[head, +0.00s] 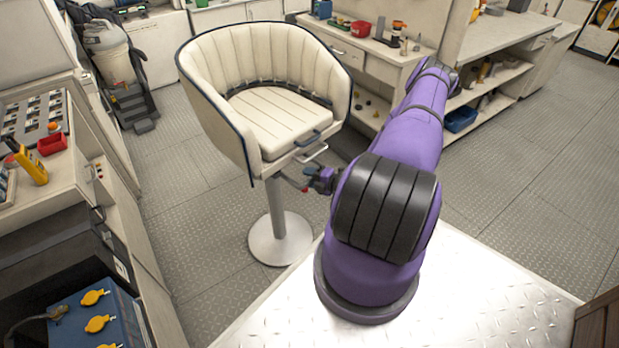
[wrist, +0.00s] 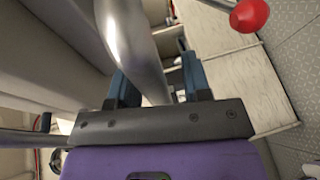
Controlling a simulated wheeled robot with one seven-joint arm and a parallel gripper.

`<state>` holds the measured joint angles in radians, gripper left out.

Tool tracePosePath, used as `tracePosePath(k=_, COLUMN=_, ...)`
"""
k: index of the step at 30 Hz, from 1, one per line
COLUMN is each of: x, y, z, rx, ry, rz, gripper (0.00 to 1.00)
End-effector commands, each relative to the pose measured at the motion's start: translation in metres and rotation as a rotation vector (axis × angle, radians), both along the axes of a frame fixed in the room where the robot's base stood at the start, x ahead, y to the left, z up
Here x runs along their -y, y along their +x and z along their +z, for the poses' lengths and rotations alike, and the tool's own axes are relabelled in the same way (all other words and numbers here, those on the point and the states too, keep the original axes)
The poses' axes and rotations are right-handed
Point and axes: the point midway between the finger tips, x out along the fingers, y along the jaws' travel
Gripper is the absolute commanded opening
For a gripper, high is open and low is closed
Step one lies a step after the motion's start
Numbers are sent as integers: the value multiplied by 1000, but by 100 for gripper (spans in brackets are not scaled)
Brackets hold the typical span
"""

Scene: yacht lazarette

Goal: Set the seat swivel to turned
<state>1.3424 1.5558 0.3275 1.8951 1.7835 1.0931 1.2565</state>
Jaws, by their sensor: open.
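The cream swivel seat (head: 265,85) stands on a pedestal with a round metal base (head: 280,238). It has a curved, channelled back, and its cushion front points toward the lower right. A chrome bar (head: 312,153) sticks out at its front edge. My gripper (head: 310,178) is just below the seat's front edge, beside this bar. In the wrist view my gripper (wrist: 158,82) is open, with a blue finger on each side of a thick metal bar (wrist: 130,35). I cannot tell whether either finger touches the bar. A red knob (wrist: 249,14) on a lever shows at upper right.
A workbench (head: 375,60) with tools stands behind the seat. A left counter (head: 85,190) holds a yellow meter (head: 32,166) and a red tray (head: 52,144). A blue box with yellow knobs (head: 97,323) is at lower left. The floor around the pedestal is clear.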

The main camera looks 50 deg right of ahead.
Motion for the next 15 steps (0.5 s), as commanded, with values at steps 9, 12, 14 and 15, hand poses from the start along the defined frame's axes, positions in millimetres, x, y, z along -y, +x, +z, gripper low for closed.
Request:
tracePosePath(k=9, x=0, y=2, z=0, rx=0, ry=0, rz=0, gripper=40)
tracePosePath(k=12, x=0, y=2, z=0, rx=0, ry=0, rz=0, gripper=17)
tracePosePath(k=14, x=0, y=2, z=0, rx=0, ry=0, rz=0, gripper=3)
tracePosePath(k=15, x=0, y=2, z=0, rx=0, ry=0, rz=0, gripper=0)
